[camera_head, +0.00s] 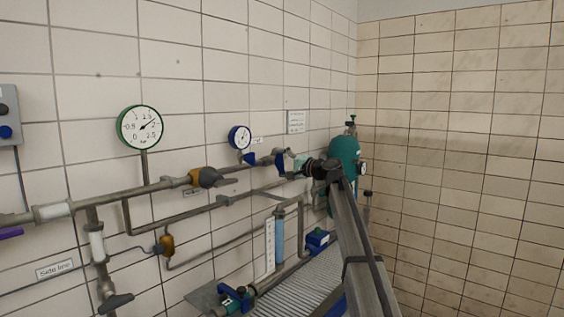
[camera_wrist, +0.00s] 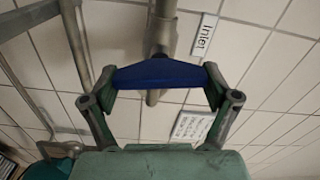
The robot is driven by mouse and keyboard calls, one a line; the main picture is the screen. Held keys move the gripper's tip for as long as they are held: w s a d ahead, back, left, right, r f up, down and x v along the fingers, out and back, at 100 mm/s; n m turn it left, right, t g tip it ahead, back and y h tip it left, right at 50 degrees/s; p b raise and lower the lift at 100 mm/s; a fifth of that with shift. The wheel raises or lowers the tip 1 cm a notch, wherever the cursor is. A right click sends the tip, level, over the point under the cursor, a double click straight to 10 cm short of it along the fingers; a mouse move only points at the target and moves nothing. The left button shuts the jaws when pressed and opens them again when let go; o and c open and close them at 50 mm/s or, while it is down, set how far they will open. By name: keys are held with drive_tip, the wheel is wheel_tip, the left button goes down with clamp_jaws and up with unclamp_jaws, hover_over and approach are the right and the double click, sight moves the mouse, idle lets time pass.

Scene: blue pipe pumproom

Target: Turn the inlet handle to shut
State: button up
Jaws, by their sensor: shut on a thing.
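The blue inlet handle (camera_wrist: 155,74) is in the wrist view, under the "Inlet" label (camera_wrist: 204,35). It lies crosswise to the grey pipe (camera_wrist: 160,30) behind it. My gripper (camera_wrist: 161,76) has one finger at each end of the handle and is shut on it. In the head view, my gripper (camera_head: 289,160) is at the wall pipe, and the blue handle (camera_head: 279,159) shows just left of it. My wrist and arm hide part of the pipe there.
A blue-rimmed gauge (camera_head: 240,137) and another blue handle (camera_head: 250,158) are left of my gripper. A green tank (camera_head: 345,150) stands close behind my wrist. An orange-brown valve (camera_head: 200,178) is further left on the pipe. A white notice (camera_wrist: 192,126) hangs on the tiled wall.

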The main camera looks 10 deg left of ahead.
drive_tip(key=shift+m+p, duration=0.35)
drive_tip(key=shift+m, duration=0.75)
drive_tip(key=o, duration=0.9)
drive_tip(key=v, duration=1.2)
